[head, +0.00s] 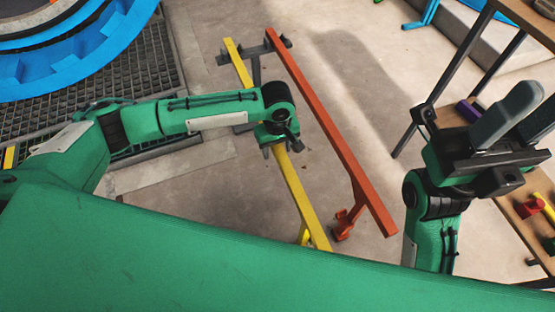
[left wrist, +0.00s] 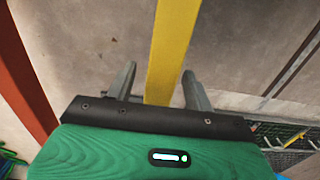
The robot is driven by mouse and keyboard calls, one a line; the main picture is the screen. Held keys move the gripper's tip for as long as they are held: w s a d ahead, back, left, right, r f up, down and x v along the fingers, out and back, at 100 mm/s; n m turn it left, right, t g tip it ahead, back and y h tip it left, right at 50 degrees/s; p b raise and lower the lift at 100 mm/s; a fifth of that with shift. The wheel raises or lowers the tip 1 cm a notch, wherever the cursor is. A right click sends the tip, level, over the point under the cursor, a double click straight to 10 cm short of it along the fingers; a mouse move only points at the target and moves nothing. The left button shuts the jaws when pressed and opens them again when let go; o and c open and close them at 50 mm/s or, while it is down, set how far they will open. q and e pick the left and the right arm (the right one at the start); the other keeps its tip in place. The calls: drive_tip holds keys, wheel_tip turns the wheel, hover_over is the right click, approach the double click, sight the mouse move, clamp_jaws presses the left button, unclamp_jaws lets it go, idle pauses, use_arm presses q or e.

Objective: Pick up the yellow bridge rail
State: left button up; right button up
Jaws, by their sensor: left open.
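The yellow bridge rail (head: 300,194) is a long bar on a stand, running from upper left to lower right in the head view. My left gripper (head: 282,146) is over its middle, pointing down and covering part of it. In the left wrist view, the left fingers (left wrist: 159,70) are open, one on each side of the yellow rail (left wrist: 172,40). There are gaps on both sides; the depth of the rail between the fingers is hard to judge. My right gripper (head: 522,110) is at the right, away from the rail, with its fingers apart and seemingly empty.
An orange-red rail (head: 335,125) runs close beside the yellow one on the right. A dark crossbar (head: 243,52) links them at the far end. A wooden-topped table (head: 505,207) with small parts stands at the right. A blue ring (head: 70,75) lies over floor grating (head: 150,75) at upper left.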

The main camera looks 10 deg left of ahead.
use_arm(q)
clamp_jaws()
drive_tip(key=shift+r, duration=0.1)
idle(1.2)
